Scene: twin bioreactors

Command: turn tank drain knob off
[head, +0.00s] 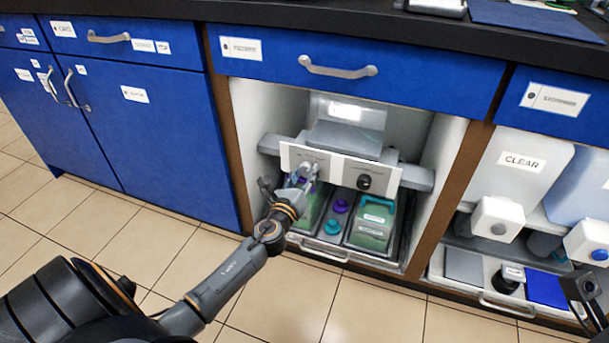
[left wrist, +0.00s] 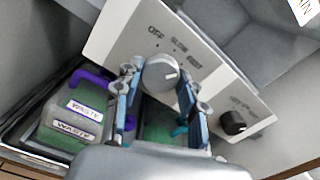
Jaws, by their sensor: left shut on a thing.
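A white control panel (head: 332,165) is in the open middle bay under the counter. In the left wrist view, a grey round knob (left wrist: 160,74) sits on this panel, below printed labels beginning with OFF and SLOW. A pale mark on the knob's face points to the right. My left gripper (head: 303,176) is at the left half of the panel, shut on the grey knob, with one finger on each side in the left wrist view. The gripper mostly hides this knob in the head view. Part of my right gripper (head: 580,287) shows at the right edge; its jaws are unclear.
A black knob (head: 364,182) is on the panel's right half. Below the panel, a drawer tray (head: 330,250) holds green waste containers (head: 373,225) and purple and teal caps. A blue drawer (head: 355,72) is above the bay. The bay's side walls stand close on both sides.

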